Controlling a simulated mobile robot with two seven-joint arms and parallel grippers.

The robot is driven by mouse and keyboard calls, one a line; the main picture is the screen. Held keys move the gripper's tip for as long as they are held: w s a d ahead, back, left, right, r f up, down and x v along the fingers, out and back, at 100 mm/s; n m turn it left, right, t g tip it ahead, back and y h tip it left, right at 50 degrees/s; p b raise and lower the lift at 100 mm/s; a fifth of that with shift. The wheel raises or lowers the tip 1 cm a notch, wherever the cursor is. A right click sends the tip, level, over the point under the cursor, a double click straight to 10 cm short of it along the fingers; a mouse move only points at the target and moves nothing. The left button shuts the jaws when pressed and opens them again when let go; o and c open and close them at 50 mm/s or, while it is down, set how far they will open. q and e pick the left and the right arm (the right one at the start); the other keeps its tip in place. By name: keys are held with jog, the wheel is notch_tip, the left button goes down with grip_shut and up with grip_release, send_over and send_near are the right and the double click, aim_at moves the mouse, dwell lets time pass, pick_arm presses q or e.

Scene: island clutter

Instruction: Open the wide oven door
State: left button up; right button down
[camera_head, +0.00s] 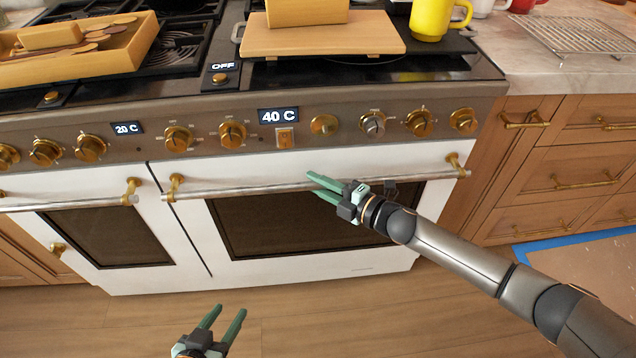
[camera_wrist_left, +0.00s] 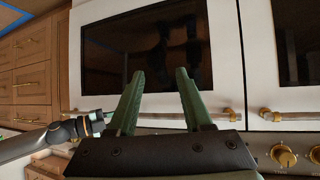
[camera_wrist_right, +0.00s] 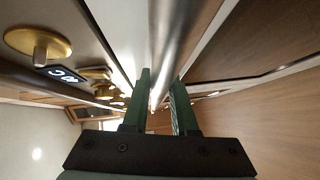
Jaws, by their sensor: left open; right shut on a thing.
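The wide oven door (camera_head: 375,157) is white with a dark window (camera_head: 290,222) and looks shut. A silver bar handle (camera_head: 240,190) with brass mounts runs along its top. My right gripper (camera_head: 326,188) is at the middle of this handle, its fingers shut on the bar. In the right wrist view the handle (camera_wrist_right: 172,50) runs between the two fingers (camera_wrist_right: 160,100). My left gripper (camera_head: 225,322) is open and empty, low in front of the oven above the floor. In the left wrist view its fingers (camera_wrist_left: 158,85) stand apart, with the oven door (camera_wrist_left: 225,60) beyond.
A narrower oven door (camera_head: 100,235) with its own handle is on the left. Brass knobs (camera_head: 232,134) line the panel above. A wooden board (camera_head: 320,38), a yellow mug (camera_head: 430,18) and a wooden tray (camera_head: 90,62) sit on top. The floor (camera_head: 150,315) in front is clear.

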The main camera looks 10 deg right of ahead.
jog(key=shift+s+f, duration=0.25)
jog(key=shift+s, duration=0.1)
pick_arm(q)
jog(key=w+r+m+t+h+b, duration=0.2)
jog(key=r+t, duration=0.3)
jog(key=r, duration=0.6)
jog(key=w+r+m+t+h+b, duration=0.2)
jog(key=w+r+t, duration=0.15)
jog(key=r, duration=0.65)
jog(key=s+d+r+m+t+h+b, duration=0.2)
jog(key=s+r+m+t+h+b, duration=0.1)
jog(key=s+r+h, duration=0.4)
notch_tip(320, 180, up, 3)
jog(key=m+h+b, duration=0.1)
jog(key=m, duration=0.1)
jog(key=shift+s+m, duration=0.15)
jog(key=shift+m, duration=0.25)
pick_arm(e)
jog(key=s+f+n, duration=0.1)
jog(key=s+f, duration=0.3)
jog(key=s, duration=0.7)
jog(key=s+f+t+y, duration=0.1)
jog(key=s+f, duration=0.4)
jog(key=s, duration=0.6)
jog(key=shift+s+f+n+t, duration=0.15)
jog(key=shift+s+n+t, duration=0.15)
jog(key=shift+s+n, duration=0.1)
jog(key=c, duration=0.7)
grip_release()
jog(key=shift+w, duration=0.1)
